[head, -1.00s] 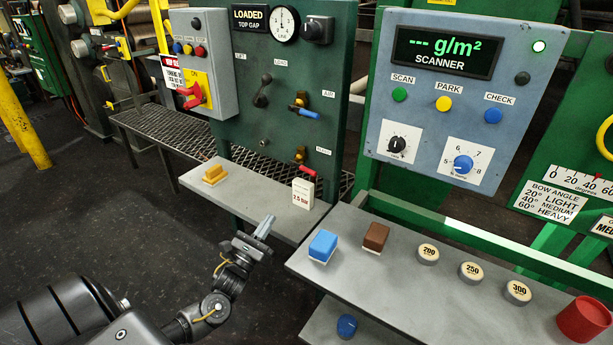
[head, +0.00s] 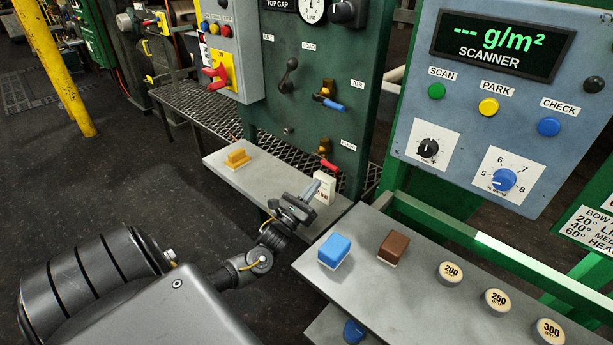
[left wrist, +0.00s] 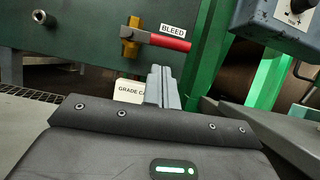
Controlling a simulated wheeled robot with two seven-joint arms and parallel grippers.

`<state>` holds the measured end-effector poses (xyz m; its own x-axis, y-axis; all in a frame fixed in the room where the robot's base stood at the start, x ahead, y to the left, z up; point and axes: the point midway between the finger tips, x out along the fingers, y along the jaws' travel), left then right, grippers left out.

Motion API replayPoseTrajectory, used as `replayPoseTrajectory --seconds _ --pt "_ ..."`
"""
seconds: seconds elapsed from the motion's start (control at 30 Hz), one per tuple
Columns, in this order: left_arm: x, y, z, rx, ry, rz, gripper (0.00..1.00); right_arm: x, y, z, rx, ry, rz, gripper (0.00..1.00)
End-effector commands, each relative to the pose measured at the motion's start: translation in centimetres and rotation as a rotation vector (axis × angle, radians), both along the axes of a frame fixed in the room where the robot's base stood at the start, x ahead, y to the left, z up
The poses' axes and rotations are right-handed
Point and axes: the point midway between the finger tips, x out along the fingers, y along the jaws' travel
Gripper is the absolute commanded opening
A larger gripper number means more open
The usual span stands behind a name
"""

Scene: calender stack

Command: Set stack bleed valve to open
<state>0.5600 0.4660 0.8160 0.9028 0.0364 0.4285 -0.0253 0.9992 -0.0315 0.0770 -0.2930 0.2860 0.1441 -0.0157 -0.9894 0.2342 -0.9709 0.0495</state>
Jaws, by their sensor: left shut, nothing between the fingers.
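The stack bleed valve has a red lever (head: 329,165) on a brass body (head: 323,147), low on the green panel (head: 300,118). In the left wrist view its red lever (left wrist: 166,41) points right and slightly down from the brass body (left wrist: 129,38), below the BLEED label (left wrist: 173,29). My left gripper (head: 311,189) is shut and empty. It is in front of the panel, below the lever in the head view and apart from it. Its closed fingers (left wrist: 160,84) also show below the lever in the wrist view. My right gripper is not in view.
A white card (head: 325,184) stands behind my gripper on the small shelf with a yellow block (head: 237,158). A blue-handled air valve (head: 328,101) is above the bleed valve. The shelf at right holds a blue block (head: 334,251), a brown block (head: 393,246) and round weights.

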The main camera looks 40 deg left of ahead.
Motion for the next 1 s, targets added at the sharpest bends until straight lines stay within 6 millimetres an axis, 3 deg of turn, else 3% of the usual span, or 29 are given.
replayPoseTrajectory --seconds 0.03,0.3,1.0 --pt "0.9 0.0 -0.3 -0.001 -0.002 0.000 0.00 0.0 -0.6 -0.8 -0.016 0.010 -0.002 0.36" --pt "3.7 0.0 0.9 -0.001 0.000 -0.002 0.00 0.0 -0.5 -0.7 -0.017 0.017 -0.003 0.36" --pt "4.7 -1.0 1.4 -0.043 -0.002 -0.017 0.00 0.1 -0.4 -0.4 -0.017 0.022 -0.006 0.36"
